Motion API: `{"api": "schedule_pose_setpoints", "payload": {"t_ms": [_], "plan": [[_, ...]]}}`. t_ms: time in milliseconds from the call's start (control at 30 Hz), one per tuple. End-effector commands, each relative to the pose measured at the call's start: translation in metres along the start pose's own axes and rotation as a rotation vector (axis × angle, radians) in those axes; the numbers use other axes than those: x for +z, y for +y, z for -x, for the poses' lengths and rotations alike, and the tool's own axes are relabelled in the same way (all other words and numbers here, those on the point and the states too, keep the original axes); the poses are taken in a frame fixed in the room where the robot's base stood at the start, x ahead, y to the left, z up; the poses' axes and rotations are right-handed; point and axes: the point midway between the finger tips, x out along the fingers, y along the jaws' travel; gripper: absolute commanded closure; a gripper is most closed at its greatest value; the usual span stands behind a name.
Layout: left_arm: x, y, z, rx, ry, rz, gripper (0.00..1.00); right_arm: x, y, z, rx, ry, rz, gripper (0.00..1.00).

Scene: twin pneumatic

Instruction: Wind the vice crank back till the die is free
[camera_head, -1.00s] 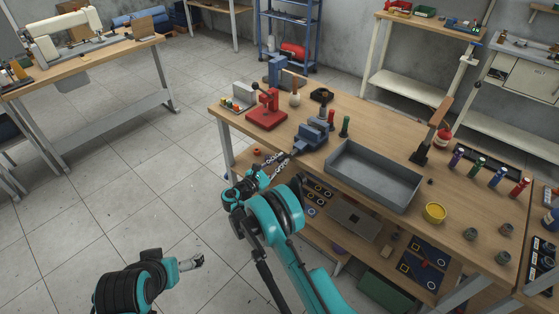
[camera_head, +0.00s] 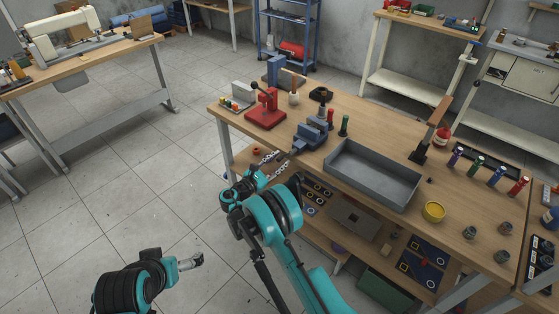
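The blue-grey vice (camera_head: 311,136) stands at the near left edge of the workbench. Its crank side faces my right gripper; the crank is small and partly hidden there. The die cannot be made out for sure in the vice. My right gripper (camera_head: 282,155) is just off the bench edge, in front of the vice's crank end. Its two fingers show apart, and I see nothing held between them. Whether they touch the crank cannot be told. My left gripper (camera_head: 198,260) hangs over the floor at the lower left, far from the vice; its finger gap is too small to read.
A red press (camera_head: 266,112) stands left of the vice. A yellow ring (camera_head: 433,212) sits farther right. A lower shelf (camera_head: 318,225) with parts lies under the bench top.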

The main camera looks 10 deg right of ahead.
Motion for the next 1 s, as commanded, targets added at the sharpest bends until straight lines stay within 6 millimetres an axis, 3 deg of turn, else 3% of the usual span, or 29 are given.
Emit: {"api": "schedule_pose_setpoints", "payload": {"t_ms": [500,700,1000], "plan": [[0.000,0.000,0.000,0.000,0.000,0.000,0.00,0.000,0.001,0.100,0.003,0.000,0.001,0.65],[0.000,0.000,0.000,0.000,0.000,0.000,0.00,0.000,0.000,0.113,0.001,-0.001,0.001,0.65],[0.000,0.000,0.000,0.000,0.000,0.000,0.00,0.000,0.000,0.113,0.001,-0.001,0.001,0.65]]}}
